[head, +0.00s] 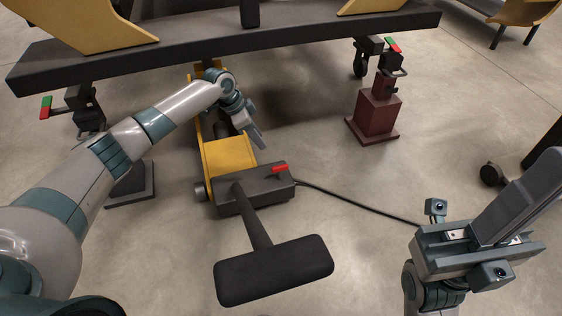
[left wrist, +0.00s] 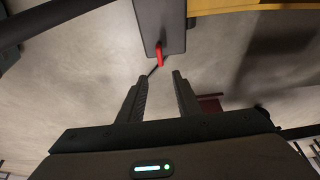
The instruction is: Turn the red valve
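The red valve (head: 280,168) is a small red lever on top of a dark grey box (head: 240,190), near its right end. It also shows in the left wrist view (left wrist: 159,56), just beyond the fingertips and roughly in line with the gap between them. My left gripper (head: 259,138) is above and behind the box in the head view, apart from the valve. In the left wrist view my left gripper (left wrist: 160,82) is open, with nothing between its fingers. My right gripper (head: 520,195) is at the lower right, far from the valve, its fingers together and empty.
The box belongs to a yellow jack (head: 228,153) with a dark T-shaped handle (head: 275,268) in front. A black cable (head: 360,207) runs right along the floor. A dark beam (head: 300,35) crosses above. A dark red stand (head: 377,108) is behind right.

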